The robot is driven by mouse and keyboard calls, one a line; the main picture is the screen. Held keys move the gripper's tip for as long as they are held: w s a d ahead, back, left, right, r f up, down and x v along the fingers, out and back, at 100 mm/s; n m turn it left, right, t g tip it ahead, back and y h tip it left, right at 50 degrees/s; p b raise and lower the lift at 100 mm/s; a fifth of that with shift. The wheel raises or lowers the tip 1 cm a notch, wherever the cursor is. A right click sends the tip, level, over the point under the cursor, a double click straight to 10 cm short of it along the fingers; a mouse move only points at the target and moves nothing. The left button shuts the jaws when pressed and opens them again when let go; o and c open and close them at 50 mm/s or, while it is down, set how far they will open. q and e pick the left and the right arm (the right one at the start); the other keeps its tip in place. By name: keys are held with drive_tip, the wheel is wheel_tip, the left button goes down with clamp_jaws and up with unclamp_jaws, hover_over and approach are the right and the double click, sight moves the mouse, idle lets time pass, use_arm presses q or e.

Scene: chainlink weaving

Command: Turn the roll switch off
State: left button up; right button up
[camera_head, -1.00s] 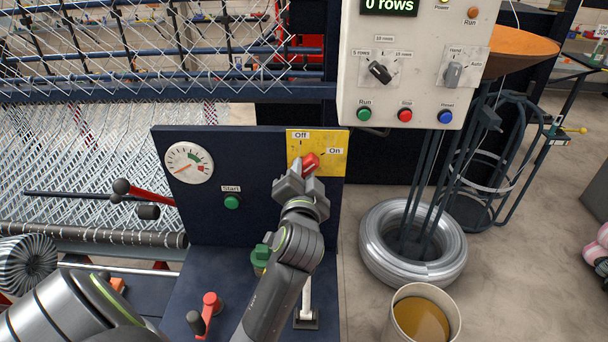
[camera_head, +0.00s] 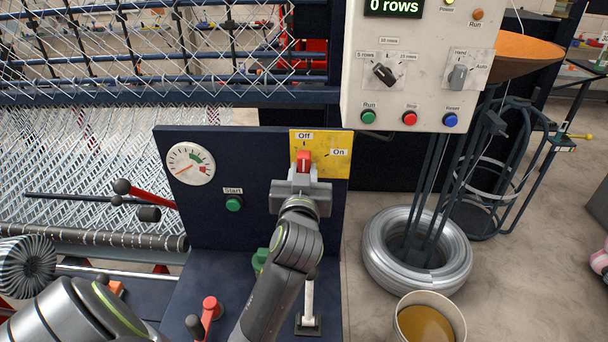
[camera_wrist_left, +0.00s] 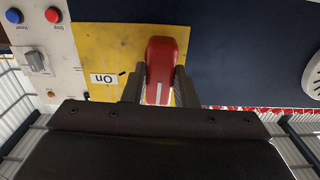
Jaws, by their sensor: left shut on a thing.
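The roll switch is a red knob (camera_head: 304,160) on a yellow plate (camera_head: 340,168) marked Off at the top and On at the right. In the head view the knob stands upright, pointing at the Off label. My left gripper (camera_head: 303,176) is shut on the knob from below. In the left wrist view the red knob (camera_wrist_left: 162,68) sits between the two dark fingers (camera_wrist_left: 158,90), with its white line showing, and the On label lies to the left. My right gripper is not in view.
A round gauge (camera_head: 191,164) and a green Start button (camera_head: 233,204) share the dark blue panel (camera_head: 255,160). A white control box (camera_head: 425,90) hangs to the upper right. A wire coil (camera_head: 385,270) and a bucket (camera_head: 430,320) stand on the floor at right.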

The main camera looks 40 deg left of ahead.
use_arm(q)
drive_tip(key=shift+n, duration=0.3)
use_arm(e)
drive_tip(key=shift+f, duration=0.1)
use_arm(q)
drive_tip(key=o, duration=1)
